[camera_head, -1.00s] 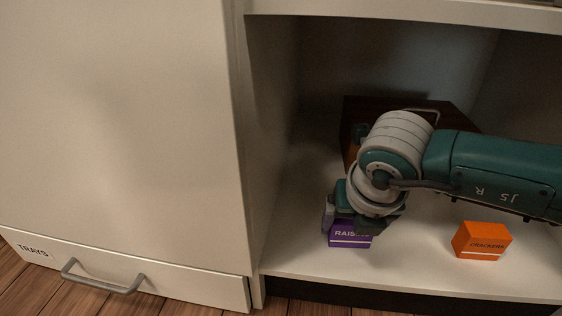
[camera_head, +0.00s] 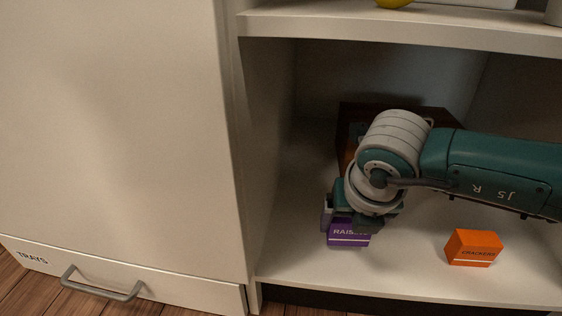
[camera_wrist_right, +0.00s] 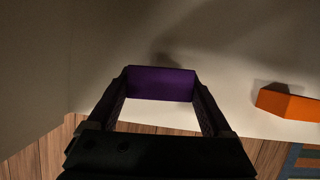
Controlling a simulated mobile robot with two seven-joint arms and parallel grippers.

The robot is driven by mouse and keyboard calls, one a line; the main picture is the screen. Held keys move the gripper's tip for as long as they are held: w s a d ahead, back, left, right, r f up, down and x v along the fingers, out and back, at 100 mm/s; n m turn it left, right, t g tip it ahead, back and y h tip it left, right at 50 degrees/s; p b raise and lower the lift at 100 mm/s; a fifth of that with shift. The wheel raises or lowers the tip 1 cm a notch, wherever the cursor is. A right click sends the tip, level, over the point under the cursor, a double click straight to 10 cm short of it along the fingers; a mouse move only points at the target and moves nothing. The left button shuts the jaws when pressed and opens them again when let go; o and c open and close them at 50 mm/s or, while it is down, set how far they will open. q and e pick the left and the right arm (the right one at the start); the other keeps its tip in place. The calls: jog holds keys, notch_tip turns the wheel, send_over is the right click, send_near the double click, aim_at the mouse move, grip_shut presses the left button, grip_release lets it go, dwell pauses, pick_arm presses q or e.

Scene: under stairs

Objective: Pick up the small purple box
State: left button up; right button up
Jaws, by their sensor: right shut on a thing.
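The small purple box (camera_head: 349,234), labelled "RAISINS" with a white stripe, is at the bottom shelf of the open cupboard. My right gripper (camera_head: 350,222) comes down over it from above and is shut on it. In the right wrist view the purple box (camera_wrist_right: 161,84) sits between the two fingers of the right gripper (camera_wrist_right: 162,88). The gripper and wrist hide the box's top and part of its label. I cannot tell whether the box touches the shelf. My left gripper is not in view.
An orange "CRACKERS" box (camera_head: 474,247) stands on the bottom shelf (camera_head: 405,262) to the right. A dark brown box (camera_head: 352,122) stands behind my right arm. An upper shelf (camera_head: 400,30) crosses above. A tall white panel (camera_head: 120,130) and the "TRAYS" drawer (camera_head: 190,292) are left.

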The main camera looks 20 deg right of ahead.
notch_tip(320, 180, up, 3)
jog(key=shift+f+p, duration=0.15)
jog(key=shift+p, duration=0.85)
jog(key=s+a, duration=0.1)
jog(key=s, duration=0.1)
jog(key=s+a+p, duration=0.1)
jog(key=s, duration=0.1)
jog(key=s+a+p, duration=0.1)
jog(key=shift+s+f, duration=0.3)
jog(key=shift+s, duration=0.1)
jog(key=s+a+b, duration=0.1)
jog(key=s+a, duration=0.4)
jog(key=s, duration=0.5)
jog(key=shift+s+f+b, duration=0.15)
jog(key=shift+b, duration=0.25)
jog(key=o, duration=0.9)
jog(key=shift+c, duration=0.2)
grip_shut()
